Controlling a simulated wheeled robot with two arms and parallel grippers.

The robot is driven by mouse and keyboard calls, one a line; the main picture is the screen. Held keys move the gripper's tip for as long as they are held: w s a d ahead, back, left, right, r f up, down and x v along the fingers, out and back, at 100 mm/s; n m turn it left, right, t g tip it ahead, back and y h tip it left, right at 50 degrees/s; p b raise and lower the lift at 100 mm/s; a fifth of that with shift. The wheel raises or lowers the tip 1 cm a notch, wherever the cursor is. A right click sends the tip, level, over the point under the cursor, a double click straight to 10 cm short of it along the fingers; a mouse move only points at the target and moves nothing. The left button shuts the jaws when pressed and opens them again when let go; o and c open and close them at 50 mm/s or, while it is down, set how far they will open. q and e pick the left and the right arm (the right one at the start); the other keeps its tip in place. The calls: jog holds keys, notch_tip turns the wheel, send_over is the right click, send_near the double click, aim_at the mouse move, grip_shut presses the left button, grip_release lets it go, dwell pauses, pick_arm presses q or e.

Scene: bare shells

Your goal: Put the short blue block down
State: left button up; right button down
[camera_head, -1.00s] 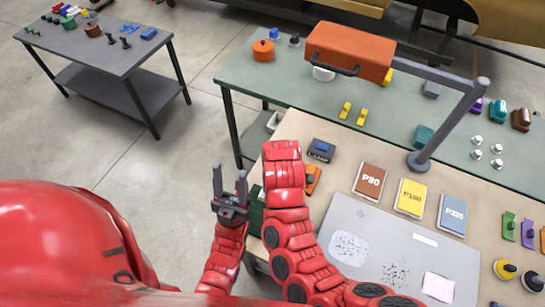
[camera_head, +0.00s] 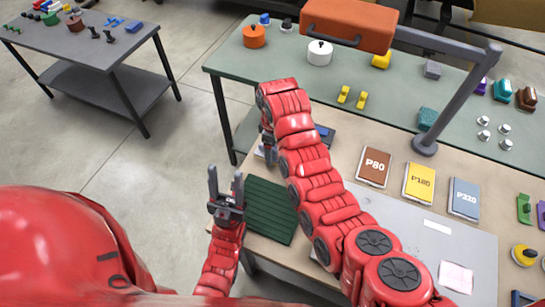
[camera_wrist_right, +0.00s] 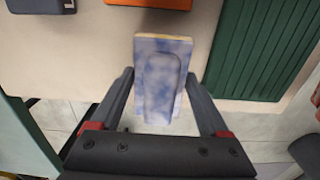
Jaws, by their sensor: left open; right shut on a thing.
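In the right wrist view, a mottled blue block (camera_wrist_right: 160,80) with a raised rounded handle sits between the fingertips of my right gripper (camera_wrist_right: 160,76), which is shut on it. The table's edge and floor show beneath its near end; whether it touches the tabletop I cannot tell. In the head view my right gripper (camera_head: 268,148) is partly hidden by my own arm, at the workbench's left edge. My left gripper (camera_head: 225,172) is open and empty, fingers up, left of a green ridged mat (camera_head: 268,210).
The mat also shows in the right wrist view (camera_wrist_right: 265,45), right of the block. An orange object (camera_wrist_right: 150,3) and a dark one (camera_wrist_right: 50,5) lie beyond. Sanding packs, like P80 (camera_head: 375,166), lie right of my arm.

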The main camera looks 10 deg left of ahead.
jog(key=shift+w+a+p, duration=0.2)
jog(key=shift+w+p, duration=0.3)
jog(key=shift+p, duration=0.05)
jog(key=shift+w+a+f, duration=0.15)
jog(key=shift+w+a, duration=0.15)
jog(key=shift+w, duration=0.4)
jog(key=shift+f, duration=0.1)
jog(key=shift+s+f+p, duration=0.1)
jog(key=shift+f+p, duration=0.55)
jog(key=shift+f, duration=1.05)
jog(key=shift+f+b, duration=0.1)
jog(key=shift+b, duration=0.3)
grip_release()
